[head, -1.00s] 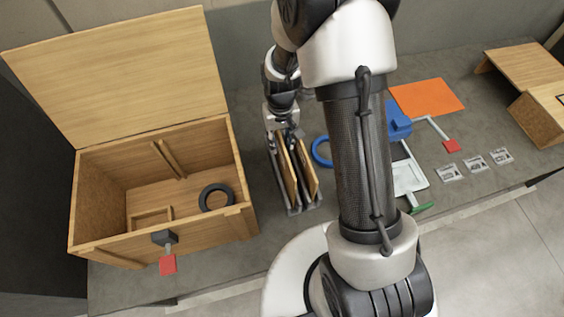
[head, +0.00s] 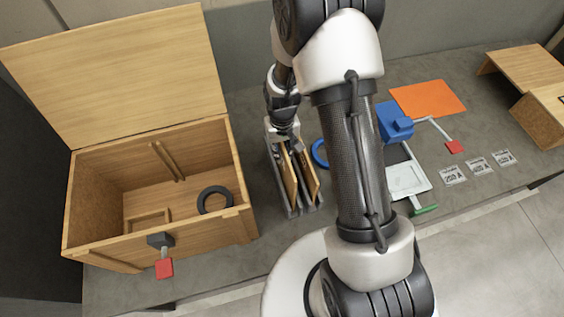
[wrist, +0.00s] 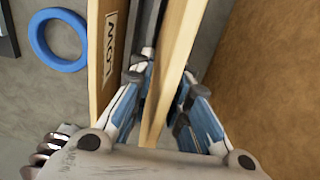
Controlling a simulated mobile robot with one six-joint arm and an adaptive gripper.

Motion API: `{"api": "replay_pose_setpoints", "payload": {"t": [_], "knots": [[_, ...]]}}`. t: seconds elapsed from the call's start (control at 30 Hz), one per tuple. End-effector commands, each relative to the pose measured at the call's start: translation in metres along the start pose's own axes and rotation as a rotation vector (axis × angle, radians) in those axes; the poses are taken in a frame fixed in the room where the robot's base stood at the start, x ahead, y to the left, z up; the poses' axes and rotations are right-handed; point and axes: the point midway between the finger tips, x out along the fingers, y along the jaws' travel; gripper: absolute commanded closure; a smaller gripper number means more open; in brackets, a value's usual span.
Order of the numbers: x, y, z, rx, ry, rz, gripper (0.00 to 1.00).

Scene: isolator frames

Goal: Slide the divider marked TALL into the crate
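Two thin wooden dividers stand upright in a grey rack (head: 293,213) beside the crate (head: 150,236). The divider on the ring's side (head: 308,172) reads LOW in the wrist view (wrist: 108,45). The divider nearer the crate (head: 288,178) shows no mark in these views; I cannot read TALL on it. My gripper (wrist: 162,85) has its fingers spread on either side of this second divider, and I see no firm pinch. In the head view my gripper (head: 285,143) is low over the rack's far end. The crate is open, with its lid raised at the back.
In the crate lie a black ring (head: 215,200) and a small wooden frame (head: 148,219); paired slot strips (head: 168,160) line its back wall. A latch with a red tab (head: 164,268) hangs in front. A blue ring (head: 320,153) lies right of the rack.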

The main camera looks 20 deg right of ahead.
Motion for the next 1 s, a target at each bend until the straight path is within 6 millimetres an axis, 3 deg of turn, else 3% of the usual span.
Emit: {"api": "replay_pose_setpoints", "payload": {"t": [0.2, 1.0], "knots": [[-0.0001, 0.0000, 0.0000, 0.000, 0.000, 0.000, 1.00], [-0.0005, 0.0000, -0.0005, 0.000, 0.001, 0.000, 1.00]]}}
